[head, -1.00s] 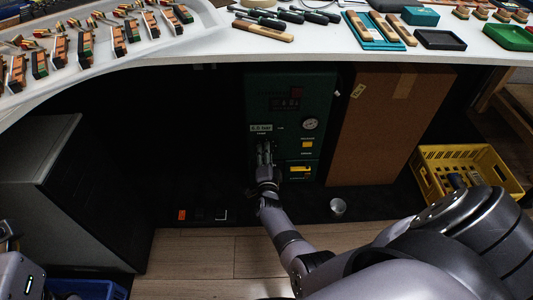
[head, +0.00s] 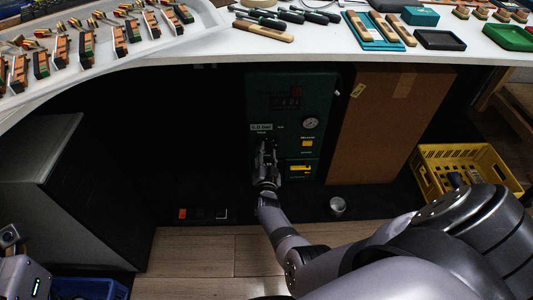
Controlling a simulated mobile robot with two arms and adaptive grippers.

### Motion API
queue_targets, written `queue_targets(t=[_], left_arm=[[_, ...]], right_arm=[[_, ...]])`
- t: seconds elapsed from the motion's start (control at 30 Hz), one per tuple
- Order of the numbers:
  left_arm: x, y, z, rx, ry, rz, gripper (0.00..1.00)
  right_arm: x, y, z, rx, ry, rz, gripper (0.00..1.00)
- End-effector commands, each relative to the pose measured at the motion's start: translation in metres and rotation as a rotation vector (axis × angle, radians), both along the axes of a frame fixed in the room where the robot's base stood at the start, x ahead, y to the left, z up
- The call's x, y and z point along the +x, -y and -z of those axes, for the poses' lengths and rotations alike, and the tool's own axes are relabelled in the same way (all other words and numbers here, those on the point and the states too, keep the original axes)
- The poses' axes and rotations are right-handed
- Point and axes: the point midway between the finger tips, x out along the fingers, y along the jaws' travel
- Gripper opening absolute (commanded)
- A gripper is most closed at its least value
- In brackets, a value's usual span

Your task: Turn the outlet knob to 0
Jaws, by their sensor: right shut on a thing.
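The green machine (head: 322,88) stands under the table. A small display (head: 261,127) on its front seems to read 0.0 bar, though the digits are small. My right gripper (head: 266,146) is at the machine's front, just below the display, shut on the outlet knob. The knob itself is hidden behind the fingers, so its pointer cannot be seen. A round pressure gauge (head: 311,123) is to the right of the display. My left gripper does not show clearly; only a grey part of mine is at the lower left edge.
A tall cardboard box (head: 385,130) stands right of the machine. A yellow crate (head: 450,158) is further right on the floor. A small metal cup (head: 337,206) stands in front. The white table (head: 215,45) with tools overhangs above. A grey cabinet (head: 60,150) is at the left.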

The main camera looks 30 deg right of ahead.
Motion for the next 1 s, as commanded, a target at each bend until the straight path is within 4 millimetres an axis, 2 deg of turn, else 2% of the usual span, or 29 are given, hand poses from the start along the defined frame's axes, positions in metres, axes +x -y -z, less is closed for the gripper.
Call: queue_targets(t=[0.4, 0.43, 0.73, 1.0], left_arm=[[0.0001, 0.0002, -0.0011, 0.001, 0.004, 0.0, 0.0], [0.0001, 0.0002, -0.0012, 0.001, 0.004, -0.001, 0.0], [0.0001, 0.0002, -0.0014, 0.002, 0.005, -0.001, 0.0], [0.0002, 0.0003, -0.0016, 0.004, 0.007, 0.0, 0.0]], right_arm=[[-0.0004, -0.0012, 0.0014, -0.007, -0.008, -0.002, 0.07], [-0.0004, -0.0012, 0.0014, -0.007, -0.008, -0.002, 0.35], [-0.0001, -0.0006, 0.0006, -0.006, -0.005, -0.001, 0.55], [0.0, -0.0001, 0.0002, -0.005, -0.003, 0.0, 0.55]])
